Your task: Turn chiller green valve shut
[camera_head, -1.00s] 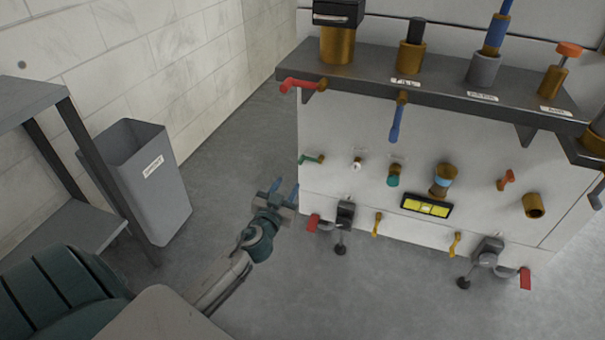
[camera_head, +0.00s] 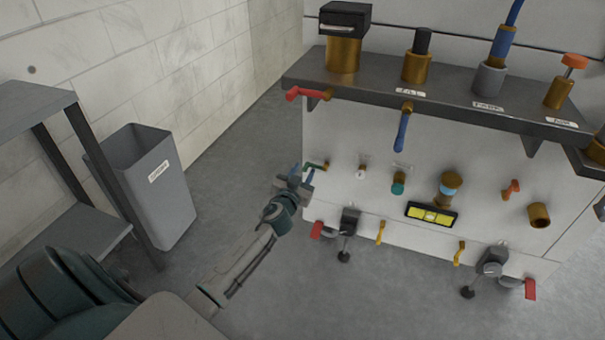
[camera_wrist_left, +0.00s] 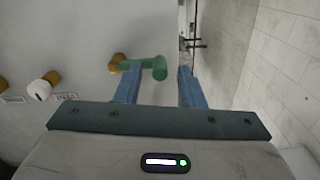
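The green valve handle (camera_head: 318,166) sticks out from the left edge of the white panel, below the red handle. In the left wrist view the green valve (camera_wrist_left: 140,66) shows its brass base on the panel and its rounded end between the blue fingertips. My left gripper (camera_head: 302,174) is open, with its fingers close to the valve. In the left wrist view one finger of my left gripper (camera_wrist_left: 160,82) is over the panel side and the other is past the handle's free end. Contact cannot be told. My right gripper is not in view.
A red handle (camera_head: 306,94) hangs under the shelf edge (camera_head: 440,106) just above. A blue handle (camera_head: 403,130) and a teal knob (camera_head: 398,183) are farther right. A grey bin (camera_head: 160,190) and a rack (camera_head: 35,112) stand at the left. Floor between is clear.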

